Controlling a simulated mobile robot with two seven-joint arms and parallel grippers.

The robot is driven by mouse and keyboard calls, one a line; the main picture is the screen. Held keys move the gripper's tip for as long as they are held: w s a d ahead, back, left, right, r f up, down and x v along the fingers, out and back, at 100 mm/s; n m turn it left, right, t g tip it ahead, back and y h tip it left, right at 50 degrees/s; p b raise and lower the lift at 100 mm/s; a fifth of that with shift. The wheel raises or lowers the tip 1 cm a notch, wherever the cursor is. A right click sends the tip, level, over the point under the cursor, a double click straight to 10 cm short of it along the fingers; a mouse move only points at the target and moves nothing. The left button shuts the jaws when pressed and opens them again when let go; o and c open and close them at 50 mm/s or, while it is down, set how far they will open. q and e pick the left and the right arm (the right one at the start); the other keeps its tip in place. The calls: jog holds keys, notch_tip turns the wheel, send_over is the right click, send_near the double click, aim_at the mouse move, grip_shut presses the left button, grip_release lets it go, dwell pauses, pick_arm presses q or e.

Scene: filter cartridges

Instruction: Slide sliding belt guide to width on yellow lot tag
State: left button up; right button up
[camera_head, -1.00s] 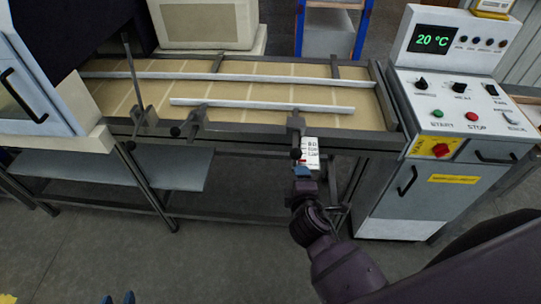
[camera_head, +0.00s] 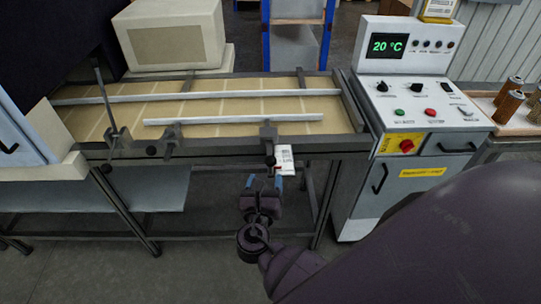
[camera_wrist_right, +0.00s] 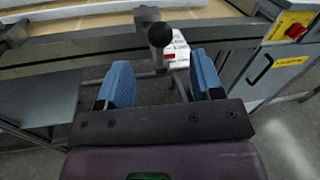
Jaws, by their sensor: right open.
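The sliding belt guide (camera_head: 233,119) is a short pale rail above the tan belt, parallel to the long rear rail. Dark clamps (camera_head: 268,137) hold it at the belt's front edge. The right clamp carries a black ball knob (camera_wrist_right: 159,34). My right gripper (camera_head: 264,183) has blue fingers, open and empty, below and in front of this knob. In the wrist view the knob appears between and beyond the fingertips (camera_wrist_right: 162,78), apart from them. A white printed tag (camera_head: 285,159) hangs beside the knob. A yellow-framed card (camera_head: 439,9) tops the control box; its text is unreadable. My left gripper is out of view.
The control cabinet (camera_head: 407,190) stands right of the conveyor (camera_head: 215,100), with a 20 °C display (camera_head: 390,45). An upright rod clamp (camera_head: 113,130) stands at the left front. Brown cartridges (camera_head: 510,90) stand far right. Open floor lies in front.

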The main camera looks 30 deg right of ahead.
aim_at(271, 156)
jog(key=x, duration=0.9)
jog(key=shift+w+d+p, duration=0.25)
jog(key=shift+w+p, duration=0.05)
grip_shut()
jog(key=x, duration=0.4)
jog(key=w+a+x, duration=0.1)
jog(key=x, duration=0.2)
jog(key=shift+w+d, duration=0.1)
jog(key=shift+w, duration=0.1)
jog(key=shift+r, duration=0.1)
grip_release()
jog(key=shift+w+d, duration=0.1)
